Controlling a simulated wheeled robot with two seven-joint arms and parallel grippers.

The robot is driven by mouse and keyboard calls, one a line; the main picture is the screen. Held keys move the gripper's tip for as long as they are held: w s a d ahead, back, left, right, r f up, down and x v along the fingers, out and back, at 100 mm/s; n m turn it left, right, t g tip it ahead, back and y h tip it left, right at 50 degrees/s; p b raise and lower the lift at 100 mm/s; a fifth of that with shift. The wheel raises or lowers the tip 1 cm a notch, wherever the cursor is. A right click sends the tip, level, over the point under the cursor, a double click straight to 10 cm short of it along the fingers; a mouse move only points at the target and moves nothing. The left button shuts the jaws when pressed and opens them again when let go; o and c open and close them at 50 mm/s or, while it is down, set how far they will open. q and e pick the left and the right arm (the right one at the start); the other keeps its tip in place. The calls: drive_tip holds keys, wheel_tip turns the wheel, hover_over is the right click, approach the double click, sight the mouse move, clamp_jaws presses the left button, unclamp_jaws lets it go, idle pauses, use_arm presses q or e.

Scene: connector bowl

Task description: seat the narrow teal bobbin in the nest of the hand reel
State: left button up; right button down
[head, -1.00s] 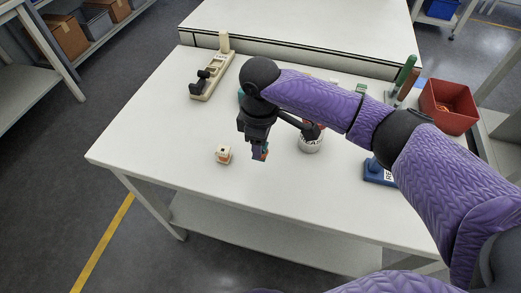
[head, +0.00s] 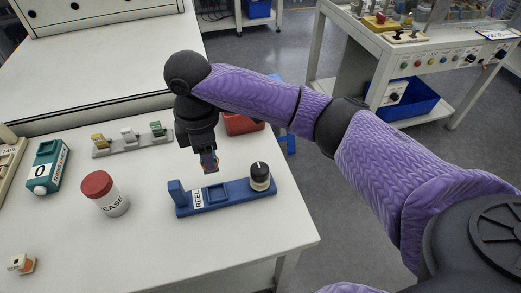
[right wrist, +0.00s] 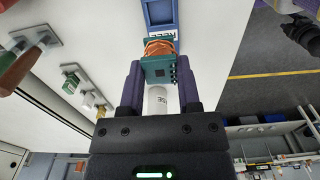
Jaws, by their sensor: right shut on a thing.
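The hand reel (head: 232,196) is a blue bar on the table, labelled REEL, with an upright blue post at its left end and a black-and-white knob (head: 260,176) at its right end. Its nest (head: 217,194) is the recessed middle part and looks empty. My right gripper (head: 209,166) hangs just above and behind the reel, pointing down. It is shut on the teal bobbin (right wrist: 158,68), which has orange winding and sits between both fingers in the right wrist view. The bobbin is apart from the reel (right wrist: 160,12). My left gripper is out of view.
A white jar with a red lid (head: 104,193) stands left of the reel. A red bin (head: 242,123) is behind my gripper. A small orange-and-white bobbin (head: 21,264) lies front left.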

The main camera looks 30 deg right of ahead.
wheel_tip(320, 180, down, 10)
drive_tip(key=b, duration=0.4)
drive_tip(key=shift+f, duration=0.1)
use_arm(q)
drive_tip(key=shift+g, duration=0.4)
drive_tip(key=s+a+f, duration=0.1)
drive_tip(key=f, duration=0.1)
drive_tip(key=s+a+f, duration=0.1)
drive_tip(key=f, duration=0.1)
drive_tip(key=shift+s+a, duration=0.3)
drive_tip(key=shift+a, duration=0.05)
use_arm(e)
drive_tip(key=shift+a, duration=0.1)
drive_tip(key=shift+c, duration=1.5)
unclamp_jaws()
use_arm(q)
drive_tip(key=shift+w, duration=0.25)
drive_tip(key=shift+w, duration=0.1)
